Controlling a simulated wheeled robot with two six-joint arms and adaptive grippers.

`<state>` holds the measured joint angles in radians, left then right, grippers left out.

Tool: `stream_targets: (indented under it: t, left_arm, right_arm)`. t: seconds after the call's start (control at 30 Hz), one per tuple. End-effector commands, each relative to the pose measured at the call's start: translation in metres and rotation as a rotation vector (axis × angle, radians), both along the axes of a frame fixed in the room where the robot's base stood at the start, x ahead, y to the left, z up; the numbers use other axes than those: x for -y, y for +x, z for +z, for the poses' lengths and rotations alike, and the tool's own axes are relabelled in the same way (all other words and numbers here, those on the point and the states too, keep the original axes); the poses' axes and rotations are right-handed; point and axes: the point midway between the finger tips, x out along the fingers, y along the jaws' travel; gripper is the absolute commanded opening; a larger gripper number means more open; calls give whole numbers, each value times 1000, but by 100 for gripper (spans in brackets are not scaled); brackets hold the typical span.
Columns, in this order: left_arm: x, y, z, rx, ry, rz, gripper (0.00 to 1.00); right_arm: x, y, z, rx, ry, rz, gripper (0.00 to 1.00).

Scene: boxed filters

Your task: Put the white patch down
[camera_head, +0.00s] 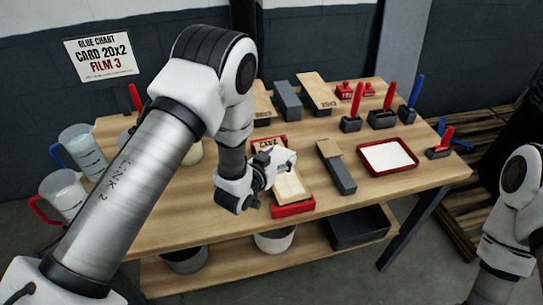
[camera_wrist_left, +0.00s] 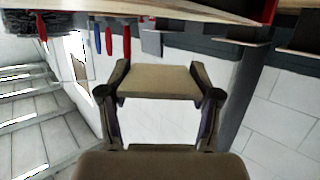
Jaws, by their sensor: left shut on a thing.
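My left gripper (camera_head: 274,168) hangs over the near middle of the bench, above a red-ended holder (camera_head: 293,209) with a cream panel (camera_head: 290,188). In the left wrist view its fingers (camera_wrist_left: 160,98) are shut on a flat piece, which I take for the white patch (camera_wrist_left: 158,82); it looks tan in shade there. In the head view the patch is hard to tell apart from the gripper. Whether it touches the panel cannot be told. My right arm shows at the right edge, its gripper out of view.
A red tray (camera_head: 413,167) with a white surface and a dark block with a tan top (camera_head: 339,174) lie to the right. Red- and blue-handled tools (camera_head: 383,117) stand behind. Jugs (camera_head: 63,193) stand at the left. Bare wood (camera_head: 372,191) shows in front of the tray.

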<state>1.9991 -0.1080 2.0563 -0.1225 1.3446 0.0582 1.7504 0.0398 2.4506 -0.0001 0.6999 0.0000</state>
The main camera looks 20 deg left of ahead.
Motion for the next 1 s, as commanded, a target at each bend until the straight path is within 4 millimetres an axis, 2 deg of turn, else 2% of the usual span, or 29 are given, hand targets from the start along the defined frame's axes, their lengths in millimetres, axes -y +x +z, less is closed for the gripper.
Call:
stream_targets:
  t: [0.03,0.1,0.33,0.83,0.87,0.9,1.0]
  left_arm:
    - [1,-5,-18,-4,1,-1,50]
    - [1,-10,-26,-3,0,-1,50]
    - [1,-11,-23,0,0,-1,50]
    - [2,-12,-37,-3,-1,-2,50]
    - [2,-12,-37,-4,-2,-2,74]
    - [2,-12,-38,-5,-2,-2,88]
    - [2,-13,-39,-8,-2,-2,88]
  right_arm:
    - [0,0,-13,0,0,0,51]
    - [0,0,-18,0,0,0,51]
    - [0,0,-15,0,0,-1,51]
    - [0,0,-25,0,0,0,51]
    - [0,0,-25,0,0,0,51]
    - [0,0,-25,0,0,0,51]
    - [0,0,-26,0,0,0,51]
